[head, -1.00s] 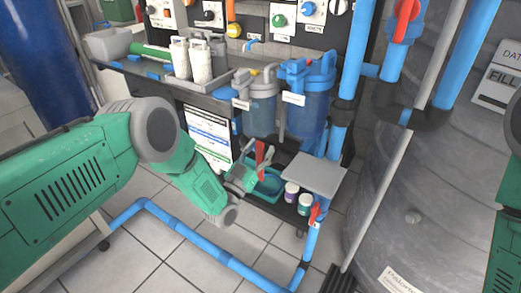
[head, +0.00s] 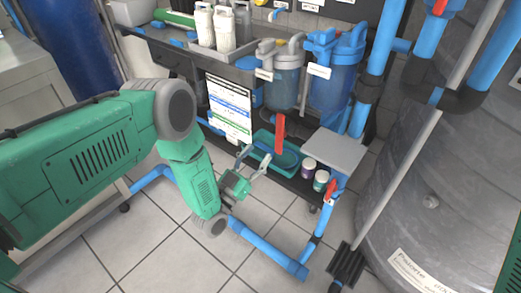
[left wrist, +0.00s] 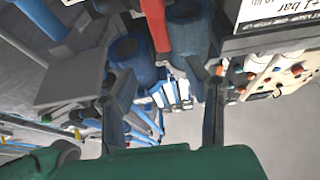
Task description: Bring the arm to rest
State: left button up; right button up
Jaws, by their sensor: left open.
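My left arm (head: 90,155) comes in from the left in the head view and bends down at its grey joint. My left gripper (head: 256,158) is open, in front of the rack's lower shelf. Its fingers point toward the teal tray (head: 262,141), and nothing shows between them. In the left wrist view, the two spread fingers of the left gripper (left wrist: 164,85) have a clear gap. A red handle (head: 280,134) hangs above the tray, and it also shows in the left wrist view (left wrist: 156,22). My right gripper is out of the head view.
The rack holds a clear filter housing (head: 281,80) and a blue one (head: 335,75). A grey plate (head: 335,150) juts out above two small jars (head: 309,168). Blue floor pipe (head: 265,248) runs before the rack. A large grey tank (head: 450,180) stands right. Tiled floor in front is open.

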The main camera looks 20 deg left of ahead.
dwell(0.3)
pick_arm(q)
jog(key=s+a+f+n+g+y+p, duration=0.1)
jog(key=s+f+g+y+p, duration=0.15)
jog(key=s+g, duration=0.3)
jog(key=s+a+f+n+g+y+p, duration=0.1)
jog(key=s+a+f+g+y+p, duration=0.1)
jog(key=s+g+p, duration=0.3)
jog(key=s+a+r+g+y+p, duration=0.1)
jog(key=s+a+g, duration=0.1)
jog(key=s, duration=0.6)
jog(key=s+a+r+n+g+y+p, duration=0.1)
jog(key=s+g, duration=0.3)
jog(key=s, duration=0.4)
jog(key=s+a+r+g+y+p, duration=0.1)
jog(key=s+a+g, duration=0.3)
jog(key=s, duration=0.4)
jog(key=shift+s+r+n, duration=0.15)
jog(key=shift+r+n, duration=0.15)
jog(key=shift+r, duration=0.5)
